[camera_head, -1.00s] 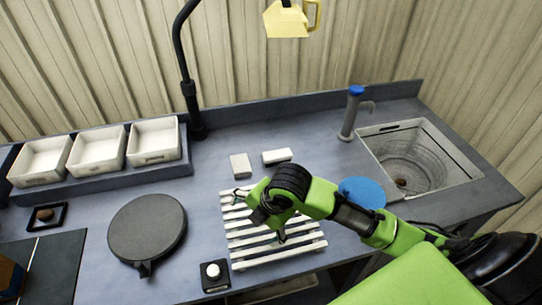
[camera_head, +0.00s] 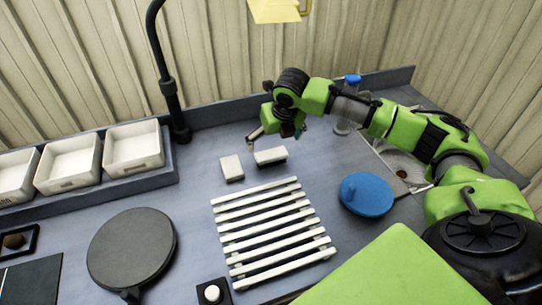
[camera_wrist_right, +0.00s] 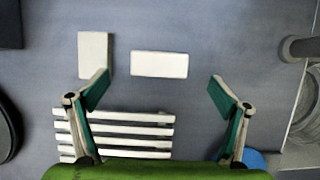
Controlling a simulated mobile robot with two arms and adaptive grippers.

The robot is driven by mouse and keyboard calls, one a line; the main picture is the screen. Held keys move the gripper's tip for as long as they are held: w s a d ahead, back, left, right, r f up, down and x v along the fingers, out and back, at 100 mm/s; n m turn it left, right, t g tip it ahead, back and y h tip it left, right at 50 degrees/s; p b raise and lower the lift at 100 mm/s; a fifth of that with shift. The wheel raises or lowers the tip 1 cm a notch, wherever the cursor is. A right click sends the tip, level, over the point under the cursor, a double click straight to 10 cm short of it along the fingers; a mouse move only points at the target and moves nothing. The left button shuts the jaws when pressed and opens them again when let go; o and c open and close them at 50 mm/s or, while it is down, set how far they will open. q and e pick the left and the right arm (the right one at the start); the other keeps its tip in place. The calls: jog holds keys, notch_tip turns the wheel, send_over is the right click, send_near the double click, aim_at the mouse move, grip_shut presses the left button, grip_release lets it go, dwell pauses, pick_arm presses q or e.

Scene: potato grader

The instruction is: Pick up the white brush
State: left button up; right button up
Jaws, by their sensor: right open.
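Two small white blocks lie on the grey worktop behind a slatted rack. The right block (camera_head: 270,156) is long, lies crosswise and shows a darker lower side, so it looks like the white brush; bristles are too small to make out. The left block (camera_head: 232,167) is beside it, turned lengthwise. My right gripper (camera_head: 276,140) is open and empty, above and just behind the right block. In the right wrist view the right block (camera_wrist_right: 159,64) lies between the two spread fingers, a little beyond their tips; the left block (camera_wrist_right: 93,54) lies near the left fingertip. My left gripper is not in view.
The white slatted rack (camera_head: 270,233) lies in front of the blocks. A blue disc (camera_head: 367,194) and a sink (camera_head: 405,170) are at right. A black lamp post (camera_head: 171,95), white bins (camera_head: 133,148) and a dark round plate (camera_head: 131,248) are at left.

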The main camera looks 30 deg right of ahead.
aim_at(271, 153)
jog(key=x, duration=0.3)
jog(key=shift+w, duration=0.1)
jog(key=shift+f+p, duration=0.25)
jog(key=shift+p, duration=0.1)
jog(key=x, duration=0.1)
jog(key=p+x, duration=0.1)
jog(key=x, duration=0.1)
jog(key=shift+s+f, duration=0.2)
jog(key=shift+f, duration=0.15)
jog(key=shift+w+f+p, duration=0.3)
jog(key=shift+f, duration=0.25)
jog(key=c, duration=1.2)
